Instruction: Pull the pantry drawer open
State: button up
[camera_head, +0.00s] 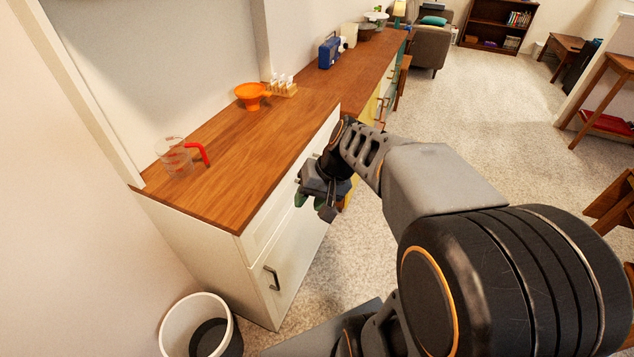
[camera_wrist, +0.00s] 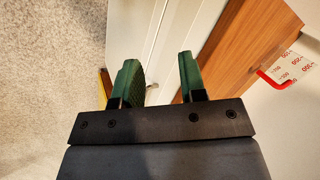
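The white pantry cabinet (camera_head: 275,258) stands under a wooden counter, with a white drawer front (camera_head: 268,222) above a lower door. The drawer looks closed. My gripper (camera_head: 313,203) is at the cabinet front, close to the upper right part of the drawer front. In the wrist view, the green fingers of my gripper (camera_wrist: 158,60) are apart, with the white cabinet front (camera_wrist: 158,40) showing between and beyond them. The drawer's handle is mostly hidden by my gripper, and I cannot tell whether the fingers are around it.
A measuring cup (camera_head: 177,157) with a red handle, an orange funnel (camera_head: 252,95) and a spice rack (camera_head: 283,88) stand on the counter (camera_head: 225,150). The lower door has a dark handle (camera_head: 271,278). A white bin (camera_head: 197,322) is at the near left.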

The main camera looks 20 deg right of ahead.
jog(key=w+d+f+m+t+y+b, duration=0.3)
jog(key=w+d+f+t+b, duration=0.3)
jog(key=d, duration=0.3)
jog(key=w+d+f+m+t+y+b, duration=0.3)
jog(key=w+d+f+b, duration=0.3)
jog(key=w+d, duration=0.3)
jog(key=b+x, duration=0.1)
jog(key=x, duration=1)
jog(key=shift+w+a+f, duration=0.15)
jog(key=shift+a+f, duration=0.05)
grip_shut()
